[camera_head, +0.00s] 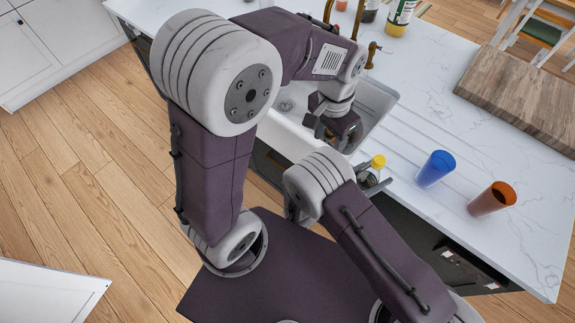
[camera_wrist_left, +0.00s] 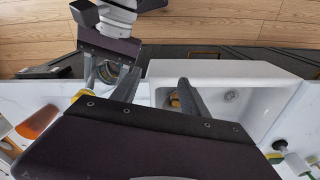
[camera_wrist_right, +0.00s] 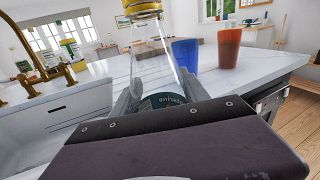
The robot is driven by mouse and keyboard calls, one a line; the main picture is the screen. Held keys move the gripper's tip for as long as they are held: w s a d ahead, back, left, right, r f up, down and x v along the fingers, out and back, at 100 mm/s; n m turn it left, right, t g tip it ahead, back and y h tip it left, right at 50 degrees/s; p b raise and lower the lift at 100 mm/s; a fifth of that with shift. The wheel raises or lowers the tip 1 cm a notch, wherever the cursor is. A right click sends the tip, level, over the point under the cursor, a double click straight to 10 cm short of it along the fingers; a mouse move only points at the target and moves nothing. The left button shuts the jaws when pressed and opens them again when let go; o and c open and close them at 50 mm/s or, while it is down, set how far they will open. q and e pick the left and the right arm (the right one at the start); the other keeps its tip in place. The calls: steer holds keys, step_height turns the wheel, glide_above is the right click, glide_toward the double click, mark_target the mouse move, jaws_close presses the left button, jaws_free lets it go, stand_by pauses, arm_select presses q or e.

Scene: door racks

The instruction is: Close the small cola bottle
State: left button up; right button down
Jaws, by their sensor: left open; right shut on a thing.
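The small clear bottle (camera_head: 371,180) has a yellow cap (camera_head: 378,161) at its top. My right gripper (camera_wrist_right: 160,88) is shut around the bottle's lower body, where a dark label (camera_wrist_right: 163,100) shows. In the right wrist view the bottle (camera_wrist_right: 150,55) stands nearly upright, with the cap (camera_wrist_right: 142,7) cut by the top edge. I cannot tell whether the cap is tight. My left gripper (camera_head: 335,133) is open over the sink, left of the bottle. In the left wrist view its fingers (camera_wrist_left: 137,72) are spread, with nothing clearly held between them.
The white sink (camera_head: 375,103) lies under my left gripper, with a brass tap (camera_head: 372,56) behind it. A blue cup (camera_head: 436,169) and a brown cup (camera_head: 491,199) stand right of the bottle. A wooden board (camera_head: 520,95) lies at the right. Several bottles (camera_head: 400,17) stand behind the sink.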

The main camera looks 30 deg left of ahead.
arm_select(q)
steer(key=s+a+f+n, duration=0.5)
steer(key=s+a+f, duration=0.2)
steer(key=s, duration=0.1)
steer(key=shift+s+a+f+n+t, duration=0.2)
steer(key=shift+a+n+t, duration=0.1)
steer(key=shift+n, duration=0.1)
steer(key=shift+d, duration=0.1)
